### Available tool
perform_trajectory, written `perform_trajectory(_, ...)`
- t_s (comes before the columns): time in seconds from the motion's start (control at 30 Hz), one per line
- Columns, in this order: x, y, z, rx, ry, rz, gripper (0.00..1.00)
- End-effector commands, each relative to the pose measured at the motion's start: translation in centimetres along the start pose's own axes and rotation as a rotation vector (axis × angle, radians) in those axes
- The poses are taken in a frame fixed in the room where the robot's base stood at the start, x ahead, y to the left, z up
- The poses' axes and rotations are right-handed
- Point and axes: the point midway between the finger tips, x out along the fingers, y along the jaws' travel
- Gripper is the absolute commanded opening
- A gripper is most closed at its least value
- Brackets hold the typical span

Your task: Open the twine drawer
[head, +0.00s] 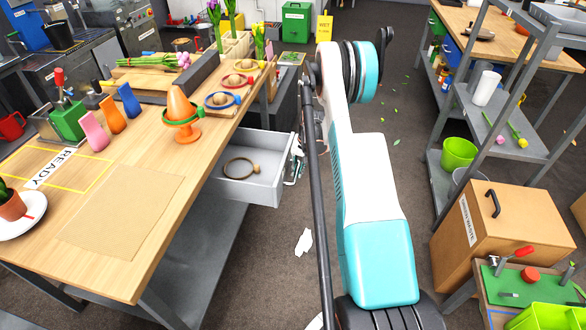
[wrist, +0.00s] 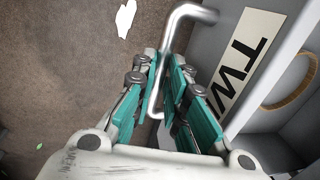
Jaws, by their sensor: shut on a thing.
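The twine drawer (head: 262,187) is a grey box pulled out from under the wooden bench's right side in the head view. A brown twine ring with a small wooden knob (head: 241,167) lies inside it. In the wrist view the drawer front (wrist: 222,48) carries a white label (wrist: 250,58) reading "TWI", its end cut off. The bent metal handle (wrist: 190,13) runs between the teal fingers of my gripper (wrist: 168,72), which is shut on it. In the head view my gripper (head: 297,160) is at the drawer's right end, partly hidden by my arm.
A metal shelf (head: 450,120) and cardboard box (head: 500,235) stand at right. Floor (head: 285,270) in front of the drawer is mostly clear, with a white scrap (head: 304,242).

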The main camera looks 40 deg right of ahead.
Motion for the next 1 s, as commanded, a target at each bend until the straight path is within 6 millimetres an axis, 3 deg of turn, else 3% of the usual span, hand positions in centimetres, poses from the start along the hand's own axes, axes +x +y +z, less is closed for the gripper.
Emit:
perform_trajectory(0.3,-0.1,0.0,-0.1,0.0,0.001,0.0,0.0)
perform_trajectory(0.33,-0.1,0.0,-0.1,0.0,0.001,0.0,0.2)
perform_trajectory(0.4,-0.1,0.0,-0.1,0.0,0.001,0.0,0.33)
perform_trajectory(0.77,-0.2,0.0,0.0,0.0,0.001,0.0,0.33)
perform_trajectory(1.0,-3.3,0.1,0.0,0.001,0.001,0.0,0.33)
